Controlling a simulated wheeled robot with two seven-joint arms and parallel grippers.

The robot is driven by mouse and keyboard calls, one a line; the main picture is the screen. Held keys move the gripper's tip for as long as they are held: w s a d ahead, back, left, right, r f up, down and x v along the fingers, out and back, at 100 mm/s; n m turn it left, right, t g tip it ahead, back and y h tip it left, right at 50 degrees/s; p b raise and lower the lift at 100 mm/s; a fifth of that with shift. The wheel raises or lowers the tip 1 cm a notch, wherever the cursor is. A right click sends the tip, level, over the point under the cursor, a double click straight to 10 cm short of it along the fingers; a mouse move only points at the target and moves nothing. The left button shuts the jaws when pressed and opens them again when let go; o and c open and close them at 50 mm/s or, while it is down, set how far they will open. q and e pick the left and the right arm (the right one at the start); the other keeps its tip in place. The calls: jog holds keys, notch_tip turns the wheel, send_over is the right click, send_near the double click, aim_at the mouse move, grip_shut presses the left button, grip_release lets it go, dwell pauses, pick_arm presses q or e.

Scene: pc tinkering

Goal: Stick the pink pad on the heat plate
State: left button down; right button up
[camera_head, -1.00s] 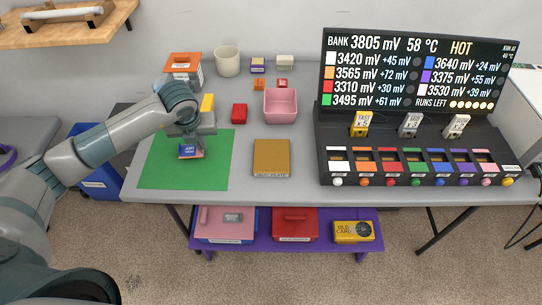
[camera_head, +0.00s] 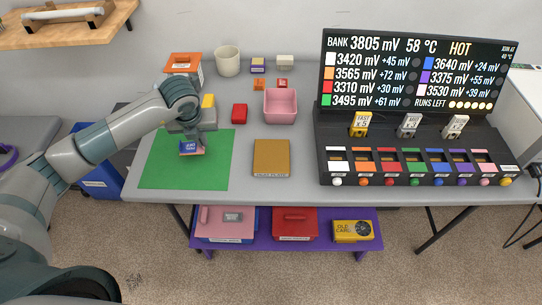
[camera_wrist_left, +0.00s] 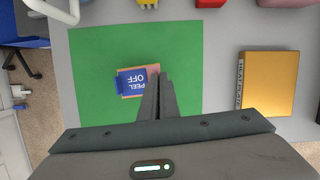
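The pink pad (camera_wrist_left: 154,72) shows as a thin pink edge around a blue film marked "PEEL OFF" (camera_wrist_left: 131,82). In the head view the pad with its blue film (camera_head: 191,148) is over the green mat, just under my left gripper (camera_head: 197,138). In the left wrist view the fingers of my left gripper (camera_wrist_left: 159,76) are close together at the pad's right edge and appear shut on it. The gap under the pad is hard to judge. The gold heat plate (camera_head: 271,157) lies right of the mat and also shows in the left wrist view (camera_wrist_left: 270,85). My right gripper is not in view.
The green mat (camera_head: 155,175) lies at the table's left. A pink bin (camera_head: 281,107), red block (camera_head: 239,114) and white cup (camera_head: 227,62) stand behind. A black console with a screen (camera_head: 415,75) fills the right. The table between mat and heat plate is clear.

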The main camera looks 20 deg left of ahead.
pick_arm(q)
jog(key=shift+r, duration=0.35)
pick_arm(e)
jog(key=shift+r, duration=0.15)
